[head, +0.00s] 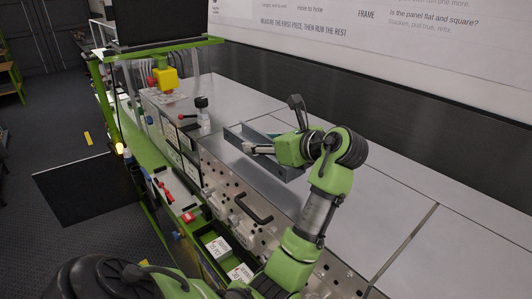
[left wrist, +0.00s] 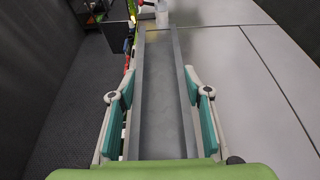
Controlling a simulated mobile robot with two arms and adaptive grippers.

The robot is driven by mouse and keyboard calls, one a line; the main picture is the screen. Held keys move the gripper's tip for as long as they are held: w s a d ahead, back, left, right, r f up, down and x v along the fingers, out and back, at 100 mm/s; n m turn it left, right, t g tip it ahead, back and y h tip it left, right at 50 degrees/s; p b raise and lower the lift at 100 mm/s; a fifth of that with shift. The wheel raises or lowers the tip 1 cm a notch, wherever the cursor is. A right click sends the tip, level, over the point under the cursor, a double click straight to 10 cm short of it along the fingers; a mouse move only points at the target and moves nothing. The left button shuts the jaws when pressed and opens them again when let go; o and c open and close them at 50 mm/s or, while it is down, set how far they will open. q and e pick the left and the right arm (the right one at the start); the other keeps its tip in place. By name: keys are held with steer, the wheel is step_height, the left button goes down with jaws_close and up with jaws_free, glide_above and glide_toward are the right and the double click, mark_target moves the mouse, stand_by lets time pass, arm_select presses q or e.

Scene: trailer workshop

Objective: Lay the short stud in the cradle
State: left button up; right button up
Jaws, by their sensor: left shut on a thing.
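The short stud, a grey open-topped metal channel (head: 272,165), is above or on the grey bench top; I cannot tell if it touches. My left gripper (head: 262,149) is shut on the stud, its fingers at the channel's sides. In the left wrist view the stud (left wrist: 165,92) runs lengthwise away from the camera, between the two teal finger pads of my left gripper (left wrist: 166,118). I cannot make out the cradle for certain in either view. My right gripper is not in view.
A small dark-capped bottle (head: 202,112) and a red-knobbed fitting (head: 185,118) stand beyond the stud. A black handle (head: 252,208) sits on the perforated front panel. The bench top (head: 400,195) at right is clear.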

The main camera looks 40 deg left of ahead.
arm_select(q)
steer(key=f, duration=0.1)
steer(key=f+p, duration=0.1)
steer(key=d+f, duration=0.1)
steer(key=shift+w+p, duration=0.25)
steer(key=shift+p, duration=0.15)
steer(key=shift+f, duration=0.35)
steer(key=shift+s+a+f, duration=0.1)
steer(key=shift+f, duration=0.1)
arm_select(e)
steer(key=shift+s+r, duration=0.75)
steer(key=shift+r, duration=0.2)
arm_select(q)
steer(key=o, duration=1.2)
steer(key=shift+f, duration=0.1)
steer(key=shift+o, duration=0.2)
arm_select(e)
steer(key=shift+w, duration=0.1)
